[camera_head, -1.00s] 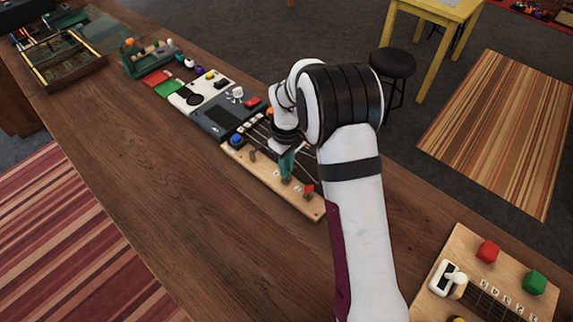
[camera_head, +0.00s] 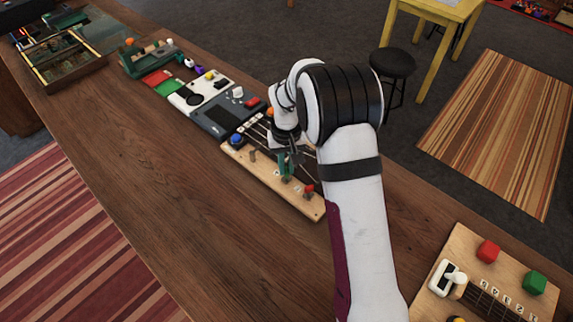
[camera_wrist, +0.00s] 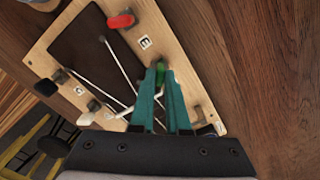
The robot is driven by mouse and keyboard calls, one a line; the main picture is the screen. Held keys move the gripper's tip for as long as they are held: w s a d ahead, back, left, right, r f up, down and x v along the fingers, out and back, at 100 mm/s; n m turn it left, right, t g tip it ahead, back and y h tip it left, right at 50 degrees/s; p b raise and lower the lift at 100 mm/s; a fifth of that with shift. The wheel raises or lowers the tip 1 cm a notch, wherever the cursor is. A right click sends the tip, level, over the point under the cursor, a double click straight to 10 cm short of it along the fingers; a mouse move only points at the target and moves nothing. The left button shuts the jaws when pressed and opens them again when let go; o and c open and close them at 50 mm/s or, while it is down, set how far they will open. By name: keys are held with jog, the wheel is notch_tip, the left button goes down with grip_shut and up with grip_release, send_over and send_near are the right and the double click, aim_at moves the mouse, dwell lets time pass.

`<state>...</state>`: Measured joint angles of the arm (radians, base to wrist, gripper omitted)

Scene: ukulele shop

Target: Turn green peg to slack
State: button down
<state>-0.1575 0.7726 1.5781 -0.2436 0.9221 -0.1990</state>
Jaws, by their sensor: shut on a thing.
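The green peg (camera_wrist: 160,76) stands on a light wooden board (camera_wrist: 175,32) and shows between the teal fingertips of my gripper (camera_wrist: 162,82) in the wrist view. My gripper is shut on it. In the head view my gripper (camera_head: 287,170) is over the near side of the same board (camera_head: 245,162), and its fingers mostly hide the green peg. A red peg (camera_wrist: 121,21) stands beside it, near a tile marked E (camera_wrist: 145,43); it also shows in the head view (camera_head: 309,188).
A blue knob (camera_head: 237,139) and an orange one (camera_head: 270,112) sit on the board. Strings cross its dark middle. The bench's near left is clear.

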aim_at(287, 170)
jog(key=m, duration=1.2)
jog(key=shift+m, duration=0.4)
dwell(0.4)
jog(key=c, duration=0.9)
grip_release()
jog(key=shift+r, duration=0.15)
notch_tip(287, 170, up, 16)
jog(key=shift+f, duration=0.2)
